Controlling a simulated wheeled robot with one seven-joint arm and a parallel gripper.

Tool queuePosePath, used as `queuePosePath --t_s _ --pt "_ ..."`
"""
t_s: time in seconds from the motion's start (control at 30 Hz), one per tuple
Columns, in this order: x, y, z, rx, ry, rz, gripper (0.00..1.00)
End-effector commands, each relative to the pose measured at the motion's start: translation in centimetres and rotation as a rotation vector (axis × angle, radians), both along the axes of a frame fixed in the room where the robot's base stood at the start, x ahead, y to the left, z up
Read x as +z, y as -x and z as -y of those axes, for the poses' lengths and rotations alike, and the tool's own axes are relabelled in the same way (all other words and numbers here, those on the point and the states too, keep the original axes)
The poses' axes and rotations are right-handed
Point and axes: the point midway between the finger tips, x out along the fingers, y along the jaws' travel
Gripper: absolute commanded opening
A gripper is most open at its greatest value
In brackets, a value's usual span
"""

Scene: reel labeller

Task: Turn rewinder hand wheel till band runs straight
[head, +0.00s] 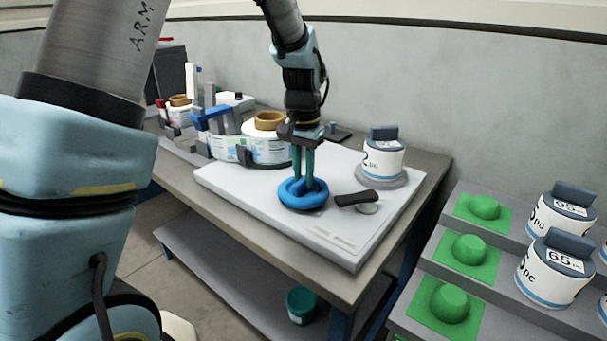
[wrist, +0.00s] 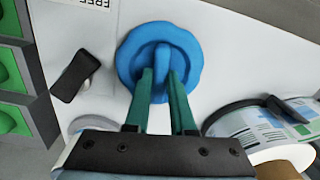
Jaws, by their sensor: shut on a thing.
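The blue hand wheel (head: 290,199) lies flat near the front of the white machine base (head: 225,185). In the wrist view the wheel (wrist: 130,52) shows a wavy rim and a raised bar or spoke across its middle. My gripper (head: 303,181) points down over the wheel. Its two green fingers (wrist: 163,80) reach into the wheel and are shut on its middle part. The fingers partly hide the wheel's hub. The white printed band (head: 240,148) runs at the machine's back left; whether it is straight I cannot tell.
A black-handled lever (head: 357,198) sits right of the wheel, close to my gripper. A white drum marked pc (head: 383,160) stands behind it. Grey steps (head: 460,300) with green domes and white drums are at right. A green bucket (head: 301,305) is below the table.

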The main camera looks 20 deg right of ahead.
Motion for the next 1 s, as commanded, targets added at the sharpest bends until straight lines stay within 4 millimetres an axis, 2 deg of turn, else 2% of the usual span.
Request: queuePosePath --t_s 0.03,0.13,0.5,0.8,1.0 --pt "0.02 -0.01 0.01 0.000 0.000 0.000 0.10" --pt "0.02 -0.01 0.01 0.000 0.000 0.000 0.00" --pt "0.05 -0.03 0.00 -0.011 0.001 0.001 0.00" --pt "0.08 -0.07 0.02 -0.244 0.001 0.001 0.00" --pt "0.05 -0.03 0.08 -0.266 0.001 0.002 0.00"
